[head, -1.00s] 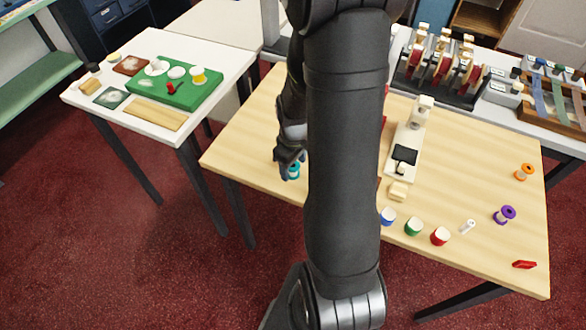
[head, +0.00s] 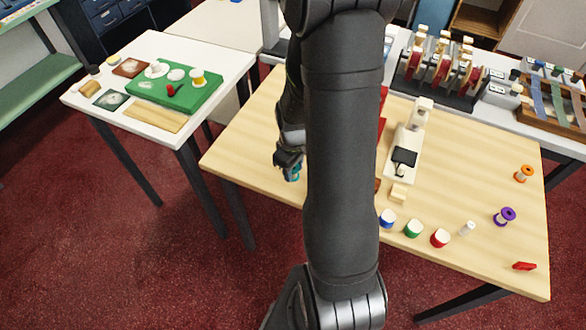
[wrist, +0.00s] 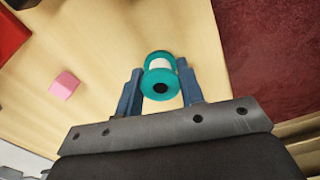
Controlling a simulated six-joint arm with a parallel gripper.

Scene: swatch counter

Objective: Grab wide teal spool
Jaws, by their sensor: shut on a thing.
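The teal spool (wrist: 160,84) has wide teal flanges, a pale middle and a dark centre hole. In the wrist view it sits between the two blue fingers of my gripper (wrist: 161,92), which is shut on it. In the head view the spool (head: 293,173) shows as a small teal patch at the left part of the wooden table, mostly covered by my gripper (head: 290,168). I cannot tell whether the spool still touches the table.
An orange spool (head: 524,173) and a purple spool (head: 505,216) stand at the right of the wooden table (head: 460,180). A pink block (wrist: 64,85) lies left of my gripper in the wrist view. A white machine stands mid-table.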

